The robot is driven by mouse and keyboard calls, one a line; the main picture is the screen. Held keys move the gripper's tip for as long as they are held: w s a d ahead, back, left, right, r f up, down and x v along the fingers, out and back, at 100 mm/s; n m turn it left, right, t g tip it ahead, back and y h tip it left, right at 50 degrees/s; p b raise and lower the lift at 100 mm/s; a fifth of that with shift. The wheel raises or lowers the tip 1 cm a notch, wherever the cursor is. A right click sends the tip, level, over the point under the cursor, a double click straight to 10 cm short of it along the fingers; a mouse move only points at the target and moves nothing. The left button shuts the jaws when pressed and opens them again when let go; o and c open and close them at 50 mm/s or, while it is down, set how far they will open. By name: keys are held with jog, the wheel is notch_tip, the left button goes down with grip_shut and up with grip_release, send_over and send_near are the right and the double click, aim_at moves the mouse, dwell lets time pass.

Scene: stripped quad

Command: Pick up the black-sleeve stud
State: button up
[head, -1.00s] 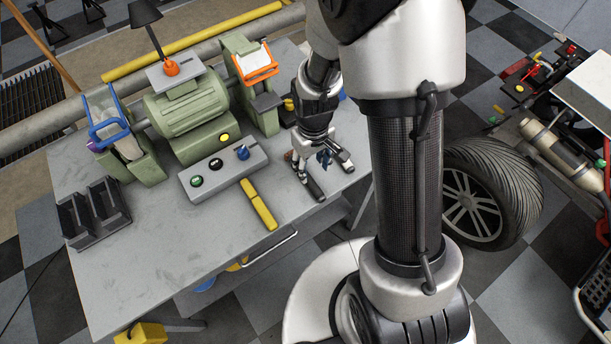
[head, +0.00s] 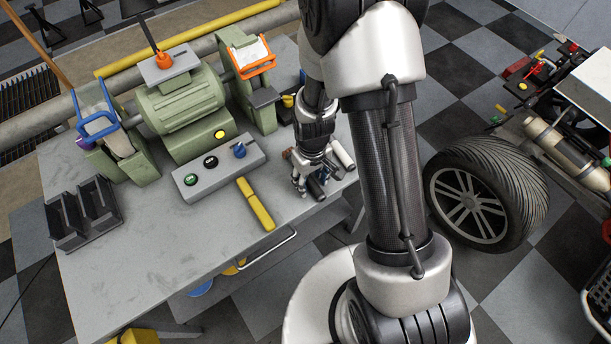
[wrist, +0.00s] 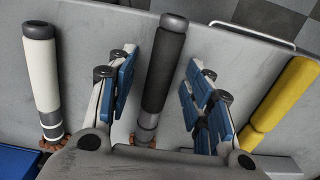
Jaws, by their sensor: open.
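The black-sleeve stud (wrist: 165,70) lies on the grey bench between the two spread fingers of my gripper (wrist: 163,88) in the wrist view. It has a dark sleeve, a rounded grey cap at its far end and a bare metal part at its near end. Blue finger pads stand on either side of it, with a gap to each. My gripper (head: 312,182) points down over the bench's right part in the head view, where it largely hides the stud. My gripper is open and holds nothing.
A white-sleeve stud (wrist: 41,80) lies left of the fingers in the wrist view. A yellow bar (wrist: 280,105) lies to the right. In the head view, the control box (head: 218,166) and green grinder (head: 180,108) stand left of my gripper. The bench front (head: 150,262) is bare.

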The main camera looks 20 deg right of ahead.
jog(key=shift+c, duration=0.4)
grip_shut()
jog(key=shift+r, duration=0.1)
